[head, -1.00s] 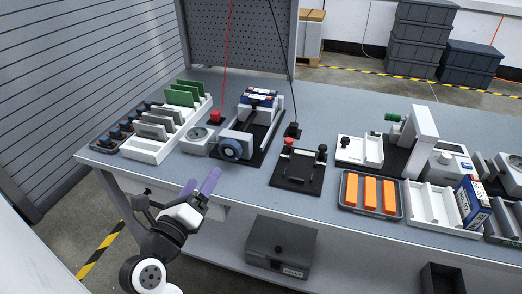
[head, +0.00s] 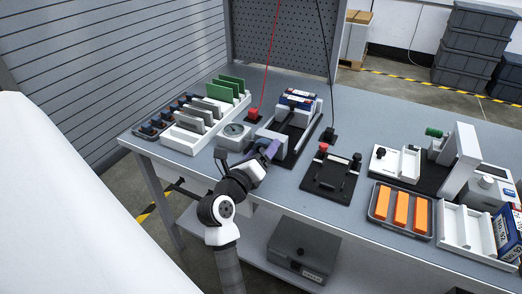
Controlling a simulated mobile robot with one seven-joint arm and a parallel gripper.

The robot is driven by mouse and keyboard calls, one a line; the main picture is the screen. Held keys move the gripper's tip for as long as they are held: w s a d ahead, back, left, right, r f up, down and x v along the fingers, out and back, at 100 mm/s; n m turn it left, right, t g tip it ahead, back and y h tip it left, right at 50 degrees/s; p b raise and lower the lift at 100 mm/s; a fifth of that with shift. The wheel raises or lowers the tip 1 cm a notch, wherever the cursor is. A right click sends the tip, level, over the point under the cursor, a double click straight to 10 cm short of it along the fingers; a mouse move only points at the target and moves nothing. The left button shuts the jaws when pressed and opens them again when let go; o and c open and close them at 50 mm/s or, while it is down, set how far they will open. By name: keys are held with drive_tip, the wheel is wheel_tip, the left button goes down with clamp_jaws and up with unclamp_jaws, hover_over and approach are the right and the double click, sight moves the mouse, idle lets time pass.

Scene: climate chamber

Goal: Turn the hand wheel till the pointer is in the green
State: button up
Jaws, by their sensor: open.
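The hand wheel is on the near end of a white-and-dark clamp fixture (head: 303,128) on the bench. My gripper (head: 272,147) is at this near end, and its purple fingers and wrist hide most or all of the wheel. The fingers are open; I cannot tell whether they touch the wheel or stand around it. A white unit with a round dial (head: 235,130) sits just left of the fixture. Its pointer and any green zone are too small to read. A blue-and-white block (head: 298,98) sits in the fixture's far part.
A white rack (head: 193,139) with green and grey boards stands left of the dial. A dark plate with red and black knobs (head: 328,186) lies right of my gripper. Farther right is a tray (head: 381,213) of orange blocks. A red cable (head: 270,50) hangs behind the fixture.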

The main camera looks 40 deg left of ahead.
drive_tip(key=shift+w, duration=0.25)
drive_tip(key=c, duration=1)
